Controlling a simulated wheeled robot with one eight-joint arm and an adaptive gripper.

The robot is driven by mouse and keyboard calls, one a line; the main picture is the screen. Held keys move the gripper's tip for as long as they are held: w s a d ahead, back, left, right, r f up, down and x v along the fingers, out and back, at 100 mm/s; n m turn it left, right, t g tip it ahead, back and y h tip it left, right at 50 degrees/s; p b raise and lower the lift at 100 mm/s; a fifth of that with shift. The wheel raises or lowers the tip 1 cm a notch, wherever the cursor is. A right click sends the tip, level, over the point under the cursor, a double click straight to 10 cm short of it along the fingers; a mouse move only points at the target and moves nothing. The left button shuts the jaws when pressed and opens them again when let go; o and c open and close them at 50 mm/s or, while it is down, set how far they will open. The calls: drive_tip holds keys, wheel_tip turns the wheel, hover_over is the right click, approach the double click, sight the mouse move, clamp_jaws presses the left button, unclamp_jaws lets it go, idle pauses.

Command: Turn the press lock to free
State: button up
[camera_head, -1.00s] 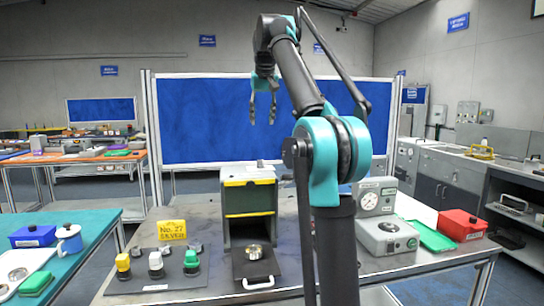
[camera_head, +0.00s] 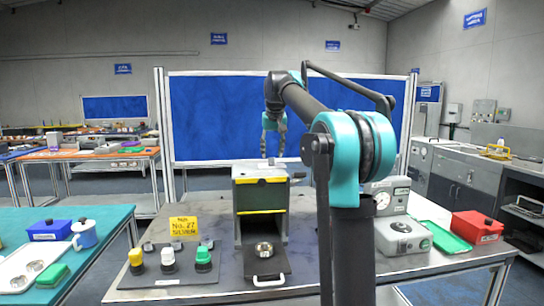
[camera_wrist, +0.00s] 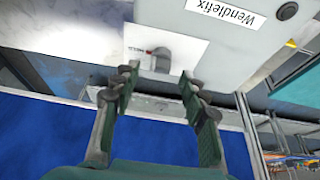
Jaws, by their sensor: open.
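The press (camera_head: 262,193), a dark green box with yellow stripes, stands mid-table. A small dark part (camera_head: 271,161) sticks up from its top, and another (camera_head: 298,176) sticks out at its right side. My gripper (camera_head: 273,152) hangs just above and behind the press top, fingers down. In the wrist view, a grey knob (camera_wrist: 163,59) sits on a white plate with small print and a red mark, on a pale surface labelled "Wendlefix". My gripper (camera_wrist: 158,80) is open and empty there, its fingertips either side of the knob's near end. Contact cannot be told.
A black tray with a white handle (camera_head: 267,281) and a round metal piece (camera_head: 264,249) lies at the press's mouth. Yellow, white and green-topped buttons stand left, by a yellow sign (camera_head: 183,227). A gauge unit (camera_head: 388,197) and red box (camera_head: 477,227) stand right.

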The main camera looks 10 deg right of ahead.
drive_tip(key=shift+x, duration=1)
clamp_jaws()
